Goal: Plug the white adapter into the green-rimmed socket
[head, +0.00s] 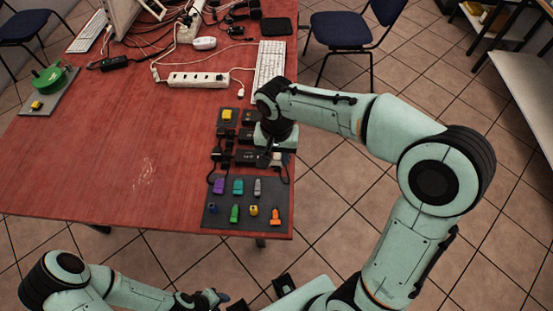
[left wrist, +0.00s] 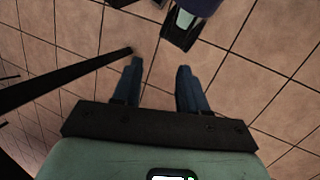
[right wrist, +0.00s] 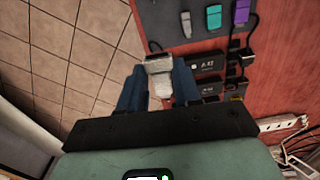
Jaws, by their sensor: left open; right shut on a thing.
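My right gripper (right wrist: 158,82) is shut on the white adapter (right wrist: 158,66), which sits between its fingertips. In the head view the white adapter (head: 277,158) shows beside the right gripper (head: 271,150), near the table's right edge by the black boxes. I cannot tell its exact height above the surface. A white power strip (head: 198,80) lies further back on the table; I cannot make out a green rim on any of its sockets. My left gripper (left wrist: 160,85) is open and empty over the floor; it also shows at the bottom of the head view (head: 216,297).
A dark mat (head: 218,222) holds several coloured connectors. Black boxes (right wrist: 207,65) with cables stand beside it. A white keyboard (head: 269,70) lies behind. A green round object (head: 48,78) stands at the far left. The middle of the red table (head: 110,140) is clear.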

